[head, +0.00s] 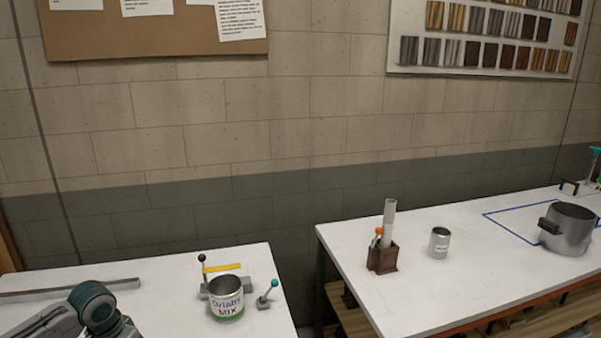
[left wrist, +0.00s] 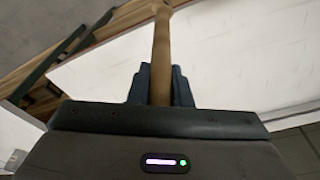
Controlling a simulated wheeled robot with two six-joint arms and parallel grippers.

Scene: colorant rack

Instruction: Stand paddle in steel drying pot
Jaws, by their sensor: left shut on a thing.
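In the left wrist view my left gripper (left wrist: 158,85) is shut on the paddle (left wrist: 161,45), a light wooden stick running up and away from between the fingers. The paddle's far end is out of frame. In the head view only part of my left arm shows at bottom left; its gripper and the paddle are not visible there. A small steel pot (head: 439,243) with a white label stands upright on the right bench; the label is too small to read. My right gripper is in neither view.
On the right bench (head: 400,300), a brown holder (head: 382,258) with a pale tube and orange-topped tool stands left of the steel pot, and a large two-handled pot (head: 569,229) right. A labelled mix can (head: 226,298) stands on the left bench (head: 150,275). A gap separates the benches.

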